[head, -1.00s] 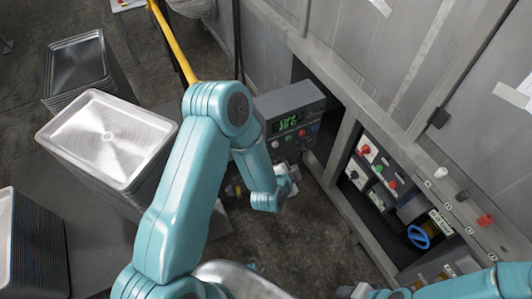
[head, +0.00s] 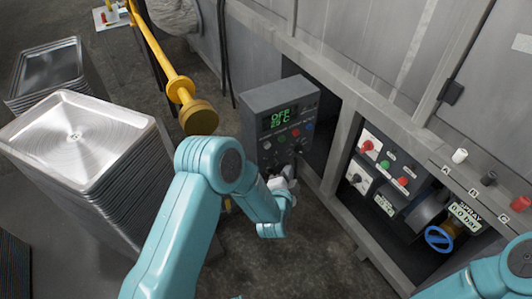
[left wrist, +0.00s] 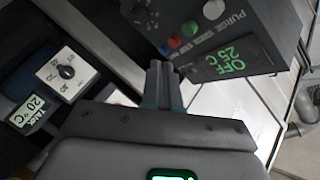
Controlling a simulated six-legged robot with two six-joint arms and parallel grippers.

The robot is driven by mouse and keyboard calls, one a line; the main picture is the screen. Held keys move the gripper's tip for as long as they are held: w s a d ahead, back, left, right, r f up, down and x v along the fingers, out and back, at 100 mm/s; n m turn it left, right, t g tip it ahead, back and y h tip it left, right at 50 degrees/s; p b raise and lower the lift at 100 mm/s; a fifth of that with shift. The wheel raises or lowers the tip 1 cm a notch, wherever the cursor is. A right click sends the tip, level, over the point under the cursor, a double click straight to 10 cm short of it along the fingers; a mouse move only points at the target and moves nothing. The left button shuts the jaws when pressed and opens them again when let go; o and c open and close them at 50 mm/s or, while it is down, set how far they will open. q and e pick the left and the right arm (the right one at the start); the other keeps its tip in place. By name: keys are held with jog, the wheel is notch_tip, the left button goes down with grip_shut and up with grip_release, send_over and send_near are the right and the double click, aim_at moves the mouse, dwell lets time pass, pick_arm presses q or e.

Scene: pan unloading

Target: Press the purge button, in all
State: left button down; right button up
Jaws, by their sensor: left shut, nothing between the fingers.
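A grey control box (head: 285,115) stands at the centre of the head view, with a green display reading OFF and 25 °C. A row of small coloured buttons runs below the display. In the left wrist view the box (left wrist: 262,20) is at the top, and a pale button (left wrist: 213,9) sits beside the word that looks like PURGE. Blue and red buttons are in the same row. My left gripper (head: 284,178) is just in front of the box's lower face. Its shut, empty fingers (left wrist: 160,68) point at the box below the row; contact cannot be told. My right gripper is out of view.
Stacked metal trays (head: 85,130) stand at left. A yellow pole (head: 155,45) rises behind my left arm. Dark floor lies below the box.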

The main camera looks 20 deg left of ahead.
aim_at(267, 145)
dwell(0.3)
pick_arm(q)
jog(key=w+a+b, duration=0.1)
jog(key=w+a, duration=0.4)
jog(key=a, duration=0.2)
jog(key=shift+w, duration=0.2)
dwell(2.0)
jog(key=shift+w+a+b, duration=0.25)
jog(key=shift+b, duration=0.25)
